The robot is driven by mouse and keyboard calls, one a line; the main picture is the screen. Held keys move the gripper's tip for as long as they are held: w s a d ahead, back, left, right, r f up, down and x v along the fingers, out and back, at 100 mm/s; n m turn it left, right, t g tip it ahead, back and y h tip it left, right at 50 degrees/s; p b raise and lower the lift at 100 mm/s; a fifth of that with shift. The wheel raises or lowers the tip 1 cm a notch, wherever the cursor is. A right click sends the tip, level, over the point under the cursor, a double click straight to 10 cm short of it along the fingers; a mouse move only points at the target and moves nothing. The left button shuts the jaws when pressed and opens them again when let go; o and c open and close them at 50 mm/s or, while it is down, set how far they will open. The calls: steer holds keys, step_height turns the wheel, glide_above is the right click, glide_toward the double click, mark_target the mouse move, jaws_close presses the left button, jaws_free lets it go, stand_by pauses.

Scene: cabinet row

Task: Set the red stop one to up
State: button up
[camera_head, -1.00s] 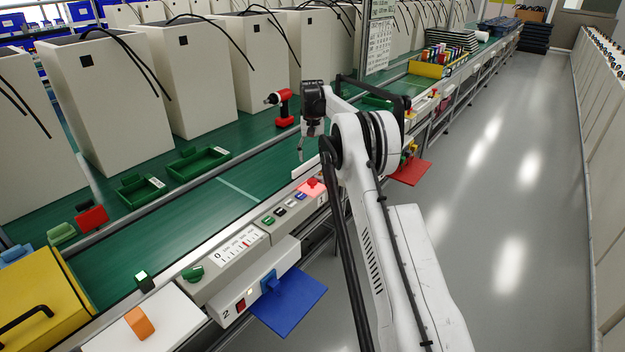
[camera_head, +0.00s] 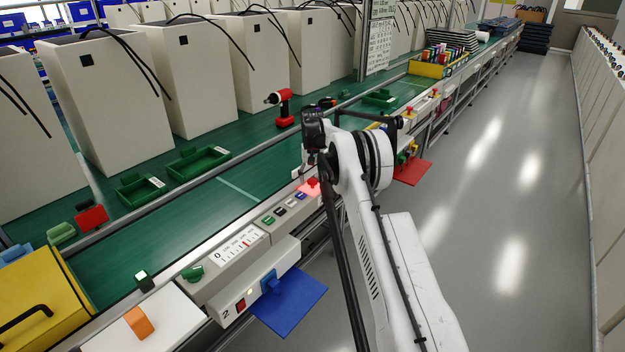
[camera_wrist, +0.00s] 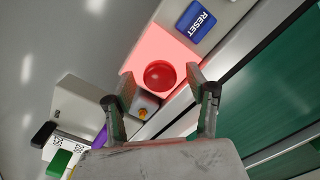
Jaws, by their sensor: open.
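The red stop button (camera_wrist: 161,76) is a round red knob on a pink-lit panel. It shows in the wrist view between and just beyond my fingertips. In the head view the red stop button (camera_head: 313,183) sits at the front edge of the console, just below the end of my arm. My gripper (camera_wrist: 160,73) is open, with one finger to either side of the button in the picture. I cannot tell how far the fingertips are above it or whether they touch. Most of my gripper is hidden by my wrist in the head view.
A blue RESET button (camera_wrist: 196,21) is beside the stop button. A grey block with an orange tip (camera_wrist: 143,108) lies between my fingers, nearer my palm. In the head view, small coloured buttons (camera_head: 284,207) line the console, and a blue plate (camera_head: 290,302) juts out in front.

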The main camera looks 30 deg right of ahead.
mark_target(313, 180)
jaws_close()
steer(key=shift+r, duration=0.8)
jaws_free()
steer(key=shift+r, duration=0.1)
step_height(313, 180, up, 12)
stand_by(0.6)
